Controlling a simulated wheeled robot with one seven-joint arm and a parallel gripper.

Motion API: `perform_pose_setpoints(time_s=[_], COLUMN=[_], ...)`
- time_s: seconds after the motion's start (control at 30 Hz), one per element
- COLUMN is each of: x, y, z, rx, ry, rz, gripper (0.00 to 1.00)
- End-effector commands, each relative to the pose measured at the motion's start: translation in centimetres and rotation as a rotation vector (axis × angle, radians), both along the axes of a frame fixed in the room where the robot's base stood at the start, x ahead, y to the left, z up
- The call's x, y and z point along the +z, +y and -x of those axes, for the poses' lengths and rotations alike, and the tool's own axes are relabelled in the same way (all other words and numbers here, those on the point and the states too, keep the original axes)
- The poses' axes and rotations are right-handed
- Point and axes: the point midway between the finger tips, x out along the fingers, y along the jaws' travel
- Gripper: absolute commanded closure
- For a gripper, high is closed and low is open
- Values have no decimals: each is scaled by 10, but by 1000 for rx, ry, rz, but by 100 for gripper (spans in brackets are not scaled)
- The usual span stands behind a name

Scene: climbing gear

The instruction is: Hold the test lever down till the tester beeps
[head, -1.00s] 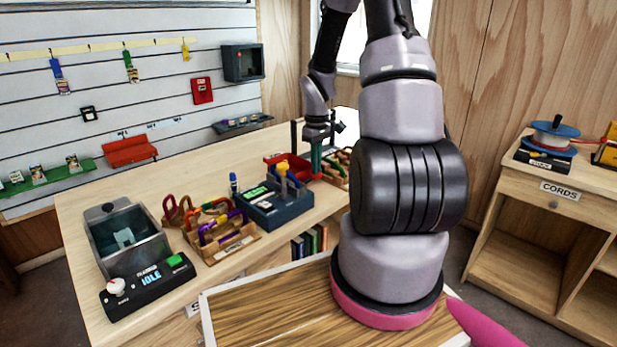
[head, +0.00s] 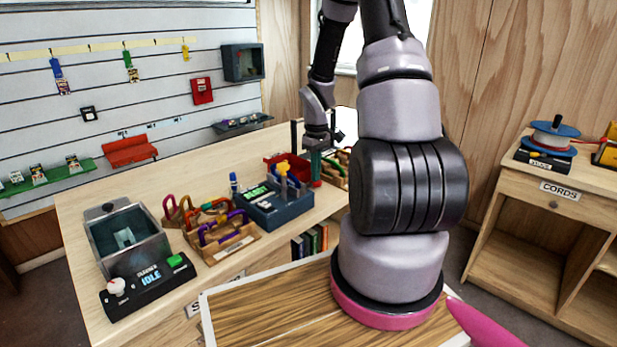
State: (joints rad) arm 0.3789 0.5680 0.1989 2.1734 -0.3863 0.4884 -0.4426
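The tester appears to be the dark blue box (head: 279,210) with a green display, on the wooden bench. My gripper (head: 316,168) points down just right of the lever, near the box's back right corner, and looks apart from the lever. Its fingers are small and partly crowded by red and teal shapes, so I cannot tell whether they are open or shut.
A wooden rack of coloured carabiners (head: 228,240) stands left of the box. Further left is a basin unit (head: 128,240) whose panel reads IDLE. A red bin (head: 280,159) is behind the box. My arm hides the bench's right end.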

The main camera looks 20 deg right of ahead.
Motion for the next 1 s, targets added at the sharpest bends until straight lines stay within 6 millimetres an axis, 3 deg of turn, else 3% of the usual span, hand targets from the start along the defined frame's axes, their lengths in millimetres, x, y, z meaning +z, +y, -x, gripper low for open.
perform_pose_setpoints(time_s=[0.27, 1.0], x=[2, 75], y=[0, 0], z=[1, 0], rx=[-1, -1], ry=[1, -3], rz=[0, 1], gripper=[100, 100])
